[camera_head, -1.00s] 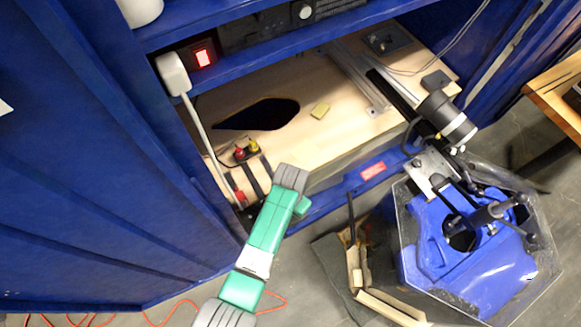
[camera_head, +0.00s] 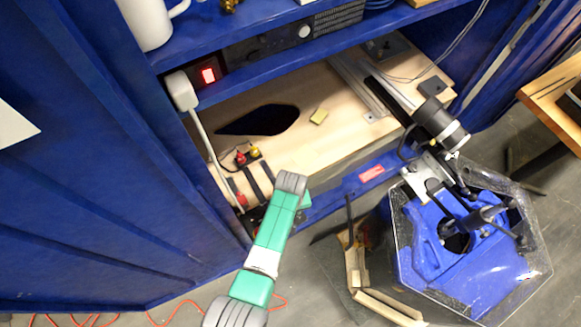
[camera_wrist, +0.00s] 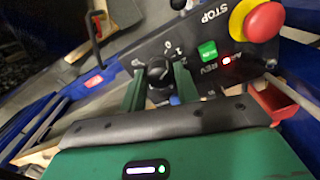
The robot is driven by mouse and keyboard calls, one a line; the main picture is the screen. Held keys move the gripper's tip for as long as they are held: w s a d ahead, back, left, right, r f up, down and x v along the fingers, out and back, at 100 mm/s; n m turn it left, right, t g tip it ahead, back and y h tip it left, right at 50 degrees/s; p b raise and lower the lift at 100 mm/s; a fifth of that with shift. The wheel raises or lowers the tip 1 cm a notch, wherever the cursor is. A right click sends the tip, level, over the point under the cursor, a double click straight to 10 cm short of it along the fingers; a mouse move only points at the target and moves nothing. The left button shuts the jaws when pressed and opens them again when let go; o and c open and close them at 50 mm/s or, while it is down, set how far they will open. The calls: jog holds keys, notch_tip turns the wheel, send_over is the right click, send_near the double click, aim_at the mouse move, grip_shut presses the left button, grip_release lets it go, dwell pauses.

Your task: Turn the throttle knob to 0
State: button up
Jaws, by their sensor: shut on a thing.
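In the wrist view, the throttle knob (camera_wrist: 159,74) is a black round knob on a dark control panel (camera_wrist: 150,48). My gripper (camera_wrist: 160,82) has its two green fingers on either side of the knob and is shut on it. Small white scale marks show around the knob, but I cannot read which one it points to. The panel also carries a red emergency stop button (camera_wrist: 264,22) on a yellow base, a green button (camera_wrist: 207,50) and a small red light (camera_wrist: 227,60). In the head view, my arm hides the gripper and knob.
A blue cabinet with a wooden shelf board (camera_head: 300,92) stands behind my arm. A clear tank (camera_head: 535,240) with a blue insert (camera_head: 480,262) and a black thruster motor (camera_head: 435,118) stands to the right. A lit red switch (camera_head: 208,75) sits at the upper left.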

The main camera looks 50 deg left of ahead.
jog(key=shift+n, duration=1.4)
jog(key=o, duration=1)
jog(key=shift+r+p, duration=1.35)
jog(key=shift+r, duration=2.55)
